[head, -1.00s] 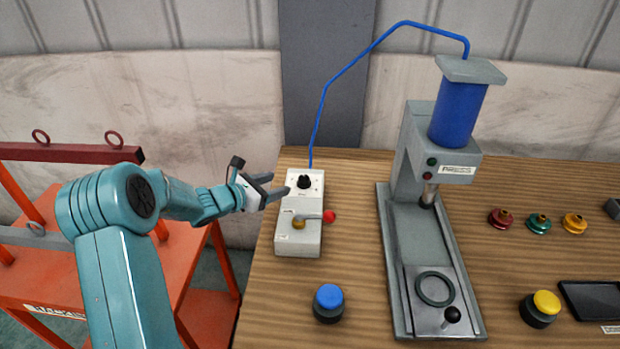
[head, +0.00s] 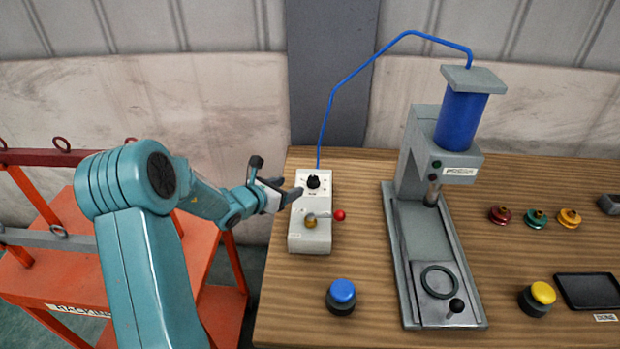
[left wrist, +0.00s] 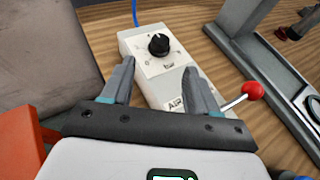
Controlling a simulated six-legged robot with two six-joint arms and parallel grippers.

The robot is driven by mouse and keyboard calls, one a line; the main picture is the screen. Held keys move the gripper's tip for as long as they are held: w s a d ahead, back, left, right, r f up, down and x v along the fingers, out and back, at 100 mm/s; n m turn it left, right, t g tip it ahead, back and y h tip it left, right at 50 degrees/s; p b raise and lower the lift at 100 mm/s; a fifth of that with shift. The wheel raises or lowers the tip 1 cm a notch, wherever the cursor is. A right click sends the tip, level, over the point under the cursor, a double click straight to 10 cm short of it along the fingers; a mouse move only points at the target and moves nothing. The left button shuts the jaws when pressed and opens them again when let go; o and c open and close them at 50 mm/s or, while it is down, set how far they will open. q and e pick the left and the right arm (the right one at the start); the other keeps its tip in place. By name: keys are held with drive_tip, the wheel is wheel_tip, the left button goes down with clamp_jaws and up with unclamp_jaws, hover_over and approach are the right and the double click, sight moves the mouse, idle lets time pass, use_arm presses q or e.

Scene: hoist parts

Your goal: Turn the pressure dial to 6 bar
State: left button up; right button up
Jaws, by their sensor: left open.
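The pressure dial (head: 313,181) is a black knob on the upper part of a pale control box (head: 296,228). In the left wrist view the dial (left wrist: 158,44) shows beyond my fingertips, with a printed scale around it. My left gripper (head: 290,190) is open and empty, just left of the box in the head view. In the left wrist view its fingers (left wrist: 158,75) are spread, with the dial ahead of the gap between them and apart from both. The dial's exact setting is too small to read. My right gripper is not in view.
A lever with a red ball (head: 339,215) sits on the box below the dial. A blue hose (head: 345,82) runs from the box to the press (head: 460,118). A blue button (head: 341,292) stands in front. An orange frame (head: 205,262) stands left of the table.

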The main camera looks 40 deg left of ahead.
sight(311, 179)
use_arm(q)
drive_tip(key=p+x, duration=0.2)
drive_tip(key=x, duration=0.8)
drive_tip(key=shift+w+d+f, duration=0.1)
drive_tip(key=shift+w, duration=0.25)
drive_tip(key=c, duration=0.9)
